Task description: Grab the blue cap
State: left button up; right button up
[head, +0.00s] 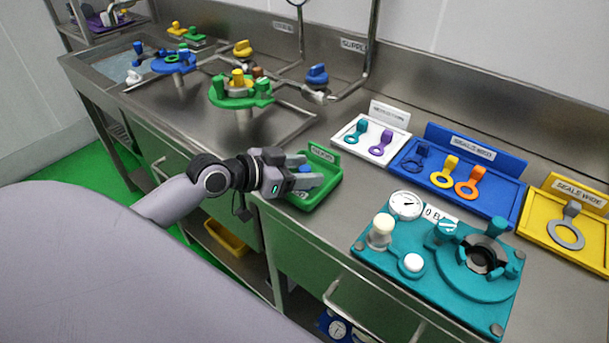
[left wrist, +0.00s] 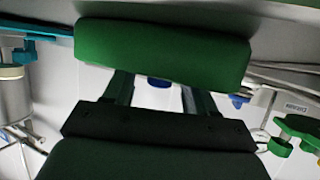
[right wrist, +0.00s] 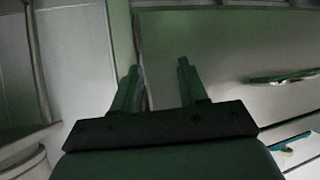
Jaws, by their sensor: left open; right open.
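A small blue piece, which looks like the blue cap (head: 305,168), shows between the fingers of my left gripper (head: 308,172), at the small green tray (head: 327,189). In the left wrist view the blue cap (left wrist: 158,83) shows in the gap between the two spread fingers, partly hidden by a green block (left wrist: 162,50), likely part of the tray. My left gripper is open; I cannot tell whether either finger touches the cap. My right gripper (right wrist: 157,66) is open and empty in the right wrist view, in front of cabinet fronts, and is out of the head view.
A teal fixture (head: 440,270) with a gauge stands to the right of the tray. A white tray (head: 349,145), a blue tray (head: 508,197) and a yellow tray (head: 540,225) line the back. A green valve wheel (head: 238,98) stands in the sink area, left. A blue knob (head: 317,74) is behind.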

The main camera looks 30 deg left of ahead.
pick_arm(q)
jog(key=shift+w+d, duration=0.1)
jog(key=shift+w, duration=0.1)
grip_shut()
